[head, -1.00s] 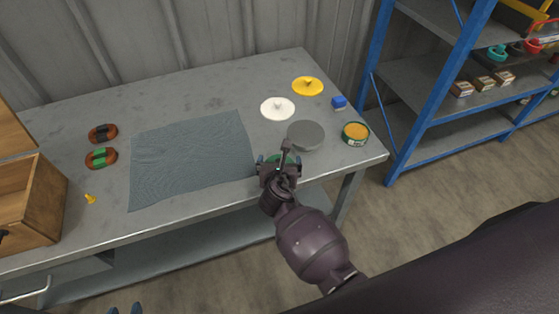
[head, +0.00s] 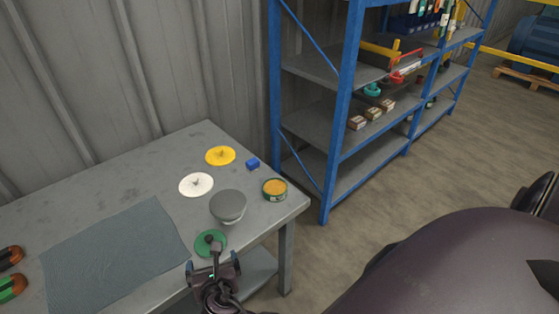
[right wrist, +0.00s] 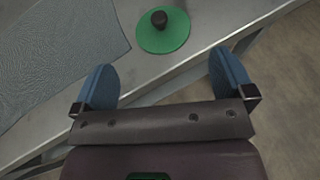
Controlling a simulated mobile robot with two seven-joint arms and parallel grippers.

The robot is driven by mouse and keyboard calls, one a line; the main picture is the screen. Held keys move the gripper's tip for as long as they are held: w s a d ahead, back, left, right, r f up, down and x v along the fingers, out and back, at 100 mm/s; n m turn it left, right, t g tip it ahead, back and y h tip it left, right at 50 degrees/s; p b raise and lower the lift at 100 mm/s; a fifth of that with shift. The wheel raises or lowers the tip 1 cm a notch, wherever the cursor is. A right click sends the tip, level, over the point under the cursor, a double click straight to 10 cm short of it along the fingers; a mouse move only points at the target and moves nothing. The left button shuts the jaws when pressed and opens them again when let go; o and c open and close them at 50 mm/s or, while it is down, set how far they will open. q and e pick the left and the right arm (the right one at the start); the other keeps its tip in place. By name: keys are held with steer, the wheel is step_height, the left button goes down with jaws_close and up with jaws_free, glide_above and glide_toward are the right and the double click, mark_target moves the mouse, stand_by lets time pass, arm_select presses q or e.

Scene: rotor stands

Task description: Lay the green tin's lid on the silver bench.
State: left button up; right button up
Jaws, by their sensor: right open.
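The green lid (head: 211,243) with a dark knob lies flat on the silver bench (head: 150,180), near its front edge. It also shows in the right wrist view (right wrist: 165,36). The green tin (head: 274,190) stands open near the bench's right corner, with orange-yellow contents showing. My right gripper (head: 213,264) is open and empty at the front edge, just short of the lid. In the right wrist view its blue fingertips (right wrist: 160,62) are spread wide, with the lid beyond them and apart from them. My left gripper is out of view.
A grey round-topped thing (head: 228,205) stands between lid and tin. A white disc (head: 196,184), a yellow disc (head: 220,156) and a blue block (head: 252,163) lie behind. A blue-grey mat (head: 115,255) covers the left. A blue shelf rack (head: 345,120) stands to the right.

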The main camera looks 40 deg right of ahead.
steer(key=s+d+f+m+y, duration=0.2)
steer(key=s+d+m, duration=0.5)
steer(key=m, duration=0.8)
steer(key=s+d+f+m+g+y, duration=0.1)
steer(key=s+d+m, duration=0.6)
steer(key=m, duration=0.8)
steer(key=s+f+y, duration=0.1)
steer(key=s, duration=0.1)
steer(key=shift+s+d+f, duration=0.2)
steer(key=shift+s+f, duration=0.05)
steer(key=shift+s, duration=0.05)
